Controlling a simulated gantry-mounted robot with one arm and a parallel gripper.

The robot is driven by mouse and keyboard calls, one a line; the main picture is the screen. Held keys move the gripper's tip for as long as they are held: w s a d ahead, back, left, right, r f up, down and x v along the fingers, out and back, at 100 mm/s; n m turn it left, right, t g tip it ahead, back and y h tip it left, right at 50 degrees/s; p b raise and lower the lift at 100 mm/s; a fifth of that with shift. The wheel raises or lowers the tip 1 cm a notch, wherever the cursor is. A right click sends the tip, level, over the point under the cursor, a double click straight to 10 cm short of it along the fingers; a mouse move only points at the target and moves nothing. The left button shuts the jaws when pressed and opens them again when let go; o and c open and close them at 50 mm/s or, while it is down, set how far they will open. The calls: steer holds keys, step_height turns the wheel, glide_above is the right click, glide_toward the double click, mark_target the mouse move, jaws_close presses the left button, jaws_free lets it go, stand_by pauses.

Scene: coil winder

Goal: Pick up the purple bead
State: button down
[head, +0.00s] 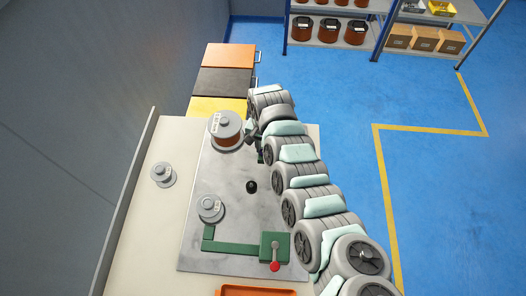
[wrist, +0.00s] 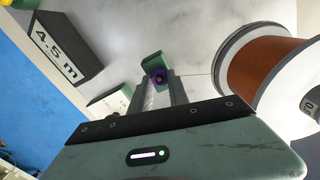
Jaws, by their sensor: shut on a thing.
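A thin reddish wire runs from beside the bead to the copper-wound spool (wrist: 262,72) on the right. A small green piece (wrist: 151,60) shows just behind the bead. In the head view my gripper (head: 259,155) is beside the spool (head: 228,127), over the grey metal plate; the bead is too small or hidden there.
A dark block marked 4.5 m (wrist: 58,45) stands left in the wrist view. On the plate (head: 225,180) are a grey flanged part (head: 210,208), a black knob (head: 251,187) and a green bar (head: 232,247) with a red-knobbed lever (head: 275,266). Another grey flanged part (head: 163,174) stands left.

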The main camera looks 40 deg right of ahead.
steer(key=shift+r, duration=0.15)
step_height(320, 180, up, 20)
steer(key=p, duration=0.2)
stand_by(0.6)
